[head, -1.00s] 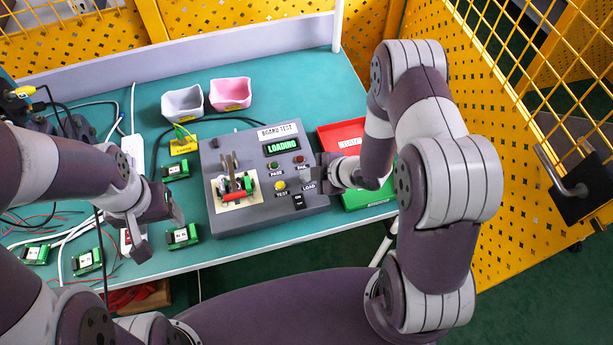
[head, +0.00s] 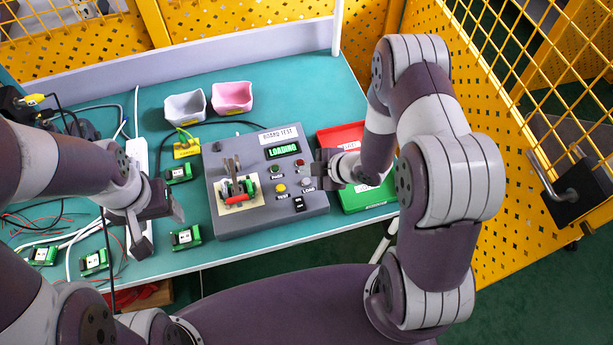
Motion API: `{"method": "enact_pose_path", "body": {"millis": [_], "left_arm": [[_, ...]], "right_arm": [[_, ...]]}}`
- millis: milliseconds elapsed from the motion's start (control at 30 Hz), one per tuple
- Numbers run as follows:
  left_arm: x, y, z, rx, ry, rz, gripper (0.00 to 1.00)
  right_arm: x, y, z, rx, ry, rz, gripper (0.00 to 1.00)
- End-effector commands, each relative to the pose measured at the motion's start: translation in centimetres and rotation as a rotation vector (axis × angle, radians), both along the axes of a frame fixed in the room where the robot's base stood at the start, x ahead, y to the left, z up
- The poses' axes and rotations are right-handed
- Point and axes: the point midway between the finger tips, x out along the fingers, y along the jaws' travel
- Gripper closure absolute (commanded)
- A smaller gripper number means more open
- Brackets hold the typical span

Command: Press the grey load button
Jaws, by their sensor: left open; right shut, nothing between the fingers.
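The grey load button (head: 307,181) sits on the sloped face of the grey board tester (head: 240,222), above a small LOAD label and right of the yellow test button (head: 280,188). The tester's display (head: 283,150) reads LOADING in green. My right gripper (head: 319,173) is shut and empty, just right of the load button at the tester's right edge. I cannot tell whether it touches the button. My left gripper (head: 160,225) is open and empty, left of the tester over the table's front.
A red tray (head: 342,136) and green tray (head: 378,192) lie right of the tester, partly behind my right arm. Grey (head: 186,107) and pink (head: 232,97) bins stand behind. Several small green boards and loose cables lie at left. Yellow fencing (head: 460,120) rises at right.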

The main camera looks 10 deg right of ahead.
Motion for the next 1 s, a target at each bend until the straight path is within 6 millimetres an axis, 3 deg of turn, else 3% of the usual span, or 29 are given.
{"method": "enact_pose_path", "body": {"millis": [33,267,1000], "left_arm": [[0.0,0.0,1.0,0.0,0.0,0.0,0.35],[0.0,0.0,2.6,0.0,0.0,0.0,0.35],[0.0,0.0,2.4,0.0,0.0,0.0,0.35]], "right_arm": [[0.0,0.0,1.0,0.0,0.0,0.0,1.0],[0.0,0.0,3.0,0.0,0.0,0.0,1.0],[0.0,0.0,2.8,0.0,0.0,0.0,1.0]]}}
